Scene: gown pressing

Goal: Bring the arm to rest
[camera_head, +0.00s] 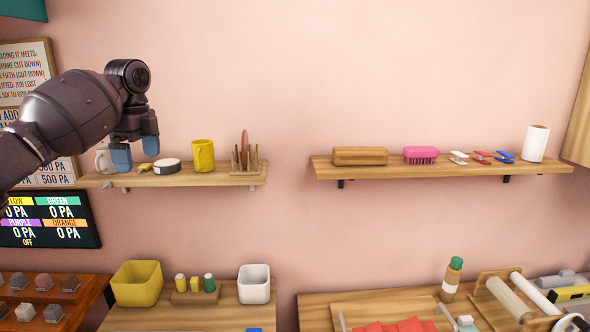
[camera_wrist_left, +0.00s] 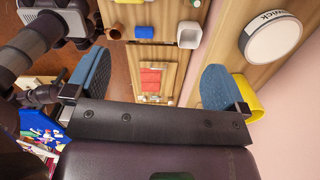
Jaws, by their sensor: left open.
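My left arm comes in from the left in the head view. My left gripper (camera_head: 136,152) hangs with its blue fingers down, in front of the left end of the upper left shelf (camera_head: 190,180). The fingers are apart with nothing between them. In the left wrist view the two blue fingers also stand wide apart around an empty gap (camera_wrist_left: 155,80). A white mug (camera_head: 103,160) is partly hidden behind the left finger. A round white tin (camera_head: 167,166) with a dark side and a yellow mug (camera_head: 203,155) stand to the right of the gripper.
A wooden peg stand (camera_head: 245,165) is at the shelf's right end. The right shelf (camera_head: 440,170) holds a wooden block, a pink brush, clips and a white roll. Below are a yellow bin (camera_head: 137,284), a white bin (camera_head: 254,284) and a screen (camera_head: 48,220). Wall space between the shelves is clear.

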